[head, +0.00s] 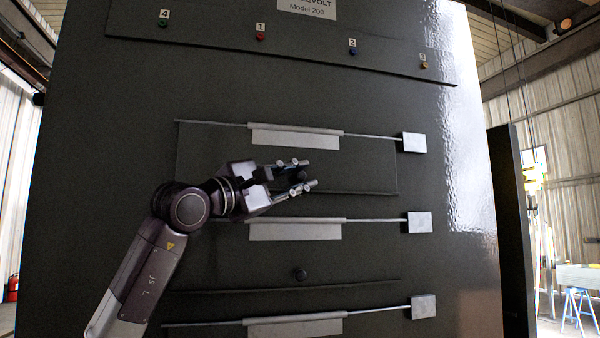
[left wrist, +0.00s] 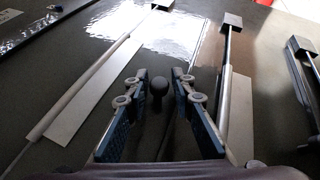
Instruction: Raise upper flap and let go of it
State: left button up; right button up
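The upper flap (head: 365,160) is a dark panel in the cabinet front and appears flush and closed. A rod (head: 372,136) runs along its top edge. Its round black knob (head: 302,176) shows between the fingertips of my left gripper (head: 308,173). In the left wrist view the knob (left wrist: 159,87) stands between the two blue-padded fingers of the left gripper (left wrist: 160,75), with a gap on each side. The gripper is open and holds nothing. Part of the flap is hidden behind the gripper and forearm. My right gripper is not in view.
A lower flap with its own black knob (head: 300,274) lies below, under a second rod with a square end block (head: 420,222). Another end block (head: 414,142) sits right of the upper flap. Numbered coloured buttons (head: 260,37) line the top strip. The cabinet front right of the blocks is bare.

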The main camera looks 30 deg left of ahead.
pick_arm(q)
grip_shut()
jog(key=shift+d, duration=0.1)
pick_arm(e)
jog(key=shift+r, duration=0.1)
